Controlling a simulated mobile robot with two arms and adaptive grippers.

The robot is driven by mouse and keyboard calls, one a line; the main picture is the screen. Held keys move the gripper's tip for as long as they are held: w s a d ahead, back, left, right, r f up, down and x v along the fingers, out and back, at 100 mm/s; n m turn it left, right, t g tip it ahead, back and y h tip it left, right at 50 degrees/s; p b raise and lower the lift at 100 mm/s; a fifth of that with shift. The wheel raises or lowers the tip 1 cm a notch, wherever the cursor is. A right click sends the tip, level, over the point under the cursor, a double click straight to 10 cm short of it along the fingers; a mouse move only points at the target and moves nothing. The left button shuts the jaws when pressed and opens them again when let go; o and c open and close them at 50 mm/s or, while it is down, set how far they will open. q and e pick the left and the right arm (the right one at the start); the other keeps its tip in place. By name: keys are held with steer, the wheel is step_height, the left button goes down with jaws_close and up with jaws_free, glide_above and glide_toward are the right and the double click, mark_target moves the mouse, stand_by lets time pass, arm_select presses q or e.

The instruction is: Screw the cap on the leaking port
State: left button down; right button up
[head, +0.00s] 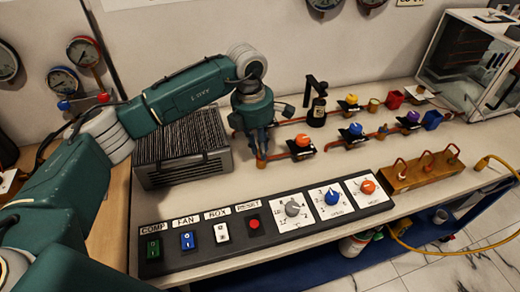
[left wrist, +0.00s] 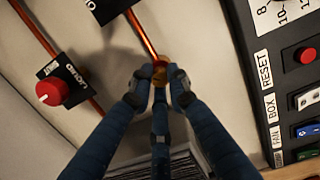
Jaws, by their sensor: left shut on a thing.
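My left gripper (head: 262,155) is at the left end of a copper pipe line on the bench, pointing down. In the left wrist view the same gripper (left wrist: 158,88) has its fingertips closed on a small brass cap (left wrist: 160,72). The cap sits at the end of the copper pipe (left wrist: 143,36), in line with it. The fingers cover its sides, and I cannot tell how far it is threaded on. No leak shows clearly. My right gripper is in neither view.
A ribbed grey unit (head: 185,160) stands left of the gripper. The switch panel (head: 260,229) runs along the front. An orange-knob valve (head: 302,143) and a black upright fitting (head: 317,108) are close on the right. A red-knob valve (left wrist: 50,92) shows in the wrist view.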

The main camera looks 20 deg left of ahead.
arm_select(q)
steer(key=shift+s+d+f+m+b, duration=0.15)
steer(key=shift+f+m+b, duration=0.15)
steer(key=shift+m, duration=0.6)
steer(key=shift+r+m, duration=0.15)
steer(key=shift+m, duration=0.25)
